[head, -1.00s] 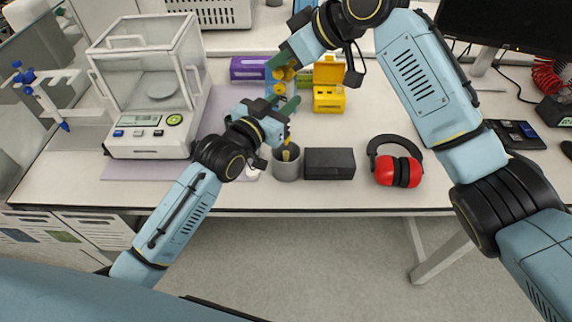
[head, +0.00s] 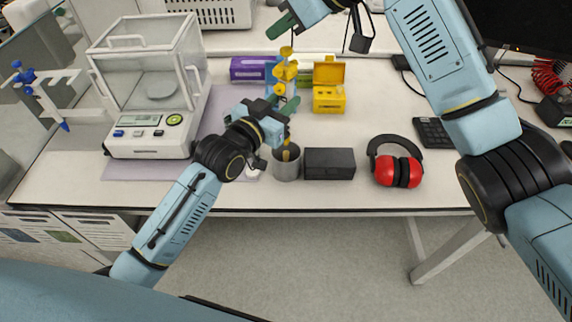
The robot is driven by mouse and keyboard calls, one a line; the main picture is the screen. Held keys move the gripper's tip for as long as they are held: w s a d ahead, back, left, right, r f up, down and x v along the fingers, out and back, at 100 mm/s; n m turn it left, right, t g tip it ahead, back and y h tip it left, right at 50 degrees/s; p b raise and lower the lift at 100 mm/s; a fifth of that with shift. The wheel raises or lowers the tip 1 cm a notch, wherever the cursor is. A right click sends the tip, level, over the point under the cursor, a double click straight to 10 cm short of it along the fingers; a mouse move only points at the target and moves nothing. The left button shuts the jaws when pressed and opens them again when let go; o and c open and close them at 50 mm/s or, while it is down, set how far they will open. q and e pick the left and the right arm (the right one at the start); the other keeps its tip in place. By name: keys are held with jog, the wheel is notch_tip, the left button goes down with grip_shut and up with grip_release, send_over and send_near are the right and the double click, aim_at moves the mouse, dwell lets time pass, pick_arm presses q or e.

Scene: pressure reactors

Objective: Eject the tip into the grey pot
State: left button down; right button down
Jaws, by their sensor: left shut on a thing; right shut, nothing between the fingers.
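The grey pot (head: 286,172) stands upright near the table's front edge. My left gripper (head: 288,107) is just behind and above it in the picture, shut on a blue and yellow pipette (head: 286,70). The pipette's yellow upper part rises above the fingers. A yellow piece (head: 287,151) shows below the gripper at the pot's mouth. I cannot tell whether it is a tip on the pipette or lies in the pot. My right gripper (head: 283,26) is shut and empty, above and apart from the pipette's top.
A black box (head: 330,164) stands right beside the pot. Red ear muffs (head: 398,171) lie further right. A balance with a glass case (head: 150,90) stands left. An open yellow box (head: 329,98) and a purple box (head: 249,68) are behind.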

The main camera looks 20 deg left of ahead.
aim_at(284, 78)
jog(key=shift+r, duration=0.1)
jog(key=v, duration=1.2)
pick_arm(q)
jog(key=shift+r, duration=0.15)
pick_arm(e)
jog(key=shift+r, duration=0.2)
